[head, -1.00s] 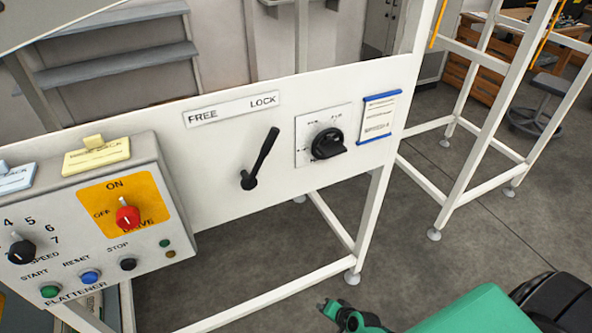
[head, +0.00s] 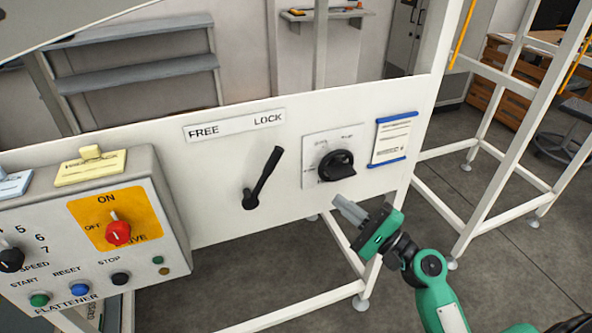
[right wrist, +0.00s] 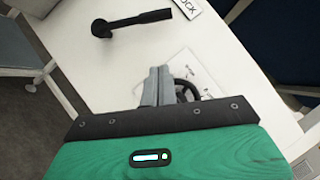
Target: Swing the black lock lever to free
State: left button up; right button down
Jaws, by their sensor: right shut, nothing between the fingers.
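The black lock lever (head: 263,178) is on the white panel below the FREE/LOCK label (head: 235,125). Its pivot is at the lower left and its handle tilts up to the right, toward the word LOCK. In the right wrist view the lever (right wrist: 135,21) lies near the top, beyond the fingertips and apart from them. My right gripper (head: 342,204) is in front of the panel, to the right of the lever and just below the black rotary knob. In the right wrist view its fingers (right wrist: 158,82) are together and empty. My left gripper is out of view.
A black rotary knob (head: 335,165) on a white plate is close to my right fingers. A blue-edged card (head: 392,141) is right of it. A control box (head: 95,235) with a red switch and several buttons juts out at the left. The panel around the lever is clear.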

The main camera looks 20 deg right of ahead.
jog(key=shift+r, duration=0.1)
jog(key=s+a+r+p+x, duration=0.1)
jog(key=a+p+x, duration=0.1)
jog(key=p+x, duration=0.5)
jog(key=x, duration=0.5)
jog(key=shift+a, duration=0.25)
jog(key=shift+w+r+p, duration=0.15)
jog(key=shift+r+p, duration=0.05)
jog(key=shift+p, duration=0.15)
